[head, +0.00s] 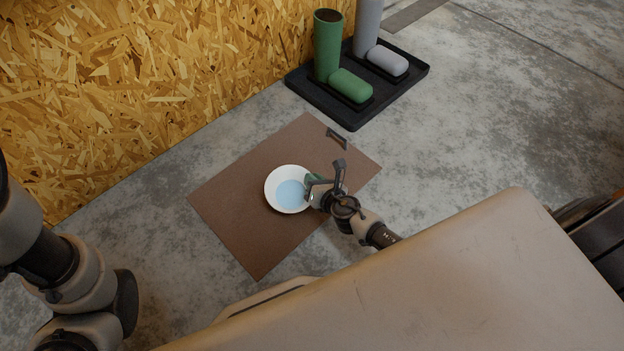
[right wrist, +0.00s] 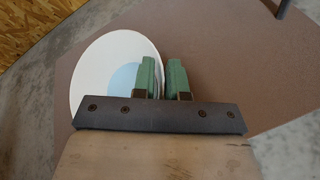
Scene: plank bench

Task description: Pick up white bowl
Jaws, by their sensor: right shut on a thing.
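The white bowl (head: 274,180) with a pale blue inside sits over the brown mat (head: 235,225) in the head view. In the right wrist view the bowl (right wrist: 88,78) is at the left, partly hidden by my fingers. My right gripper (head: 312,187) is at the bowl's right edge. Its green-padded fingers (right wrist: 163,78) are close together and shut on the bowl's rim. I cannot tell whether the bowl touches the mat. My left arm shows at the left, but its gripper is out of view.
A black tray (head: 404,88) behind the mat holds green and grey upright cylinders and lying rounded pieces. A small dark bracket-like piece (head: 337,138) is near the mat's far corner. A chipboard wall (head: 140,90) stands at the left. Bare grey floor lies to the right.

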